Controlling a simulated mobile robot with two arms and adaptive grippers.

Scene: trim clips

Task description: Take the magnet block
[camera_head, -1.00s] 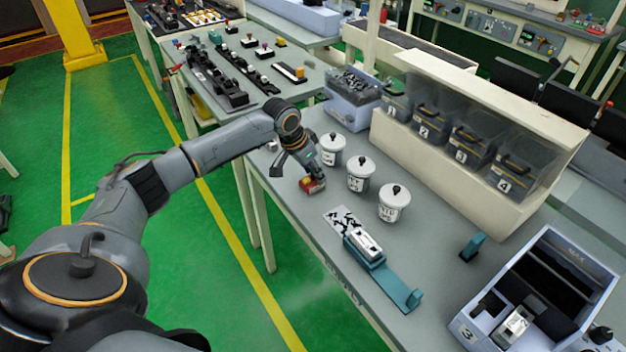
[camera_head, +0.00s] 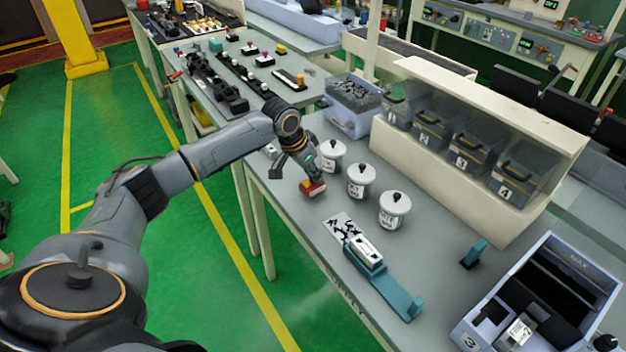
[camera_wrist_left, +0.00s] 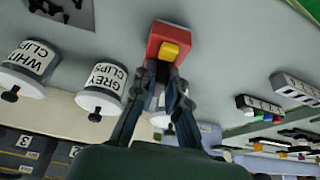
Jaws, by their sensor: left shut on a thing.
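The magnet block, a red block with a yellow part (camera_head: 314,190), is at the left gripper's fingertips over the left edge area of the grey bench, beside the white pots. In the left wrist view the red magnet block (camera_wrist_left: 157,41) shows ahead of the fingers. My left gripper (camera_head: 309,176) points down and is shut on the block; its fingers also show in the left wrist view (camera_wrist_left: 160,88). Whether the block still touches the bench is hard to tell. My right gripper is not in view.
White lidded pots (camera_head: 361,182) stand close right of the block. A teal fixture (camera_head: 398,298) and a card with black clips (camera_head: 343,226) lie nearer. Numbered bins (camera_head: 467,157) line the back; a grey-blue crate (camera_head: 538,291) stands at right. Bench between is clear.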

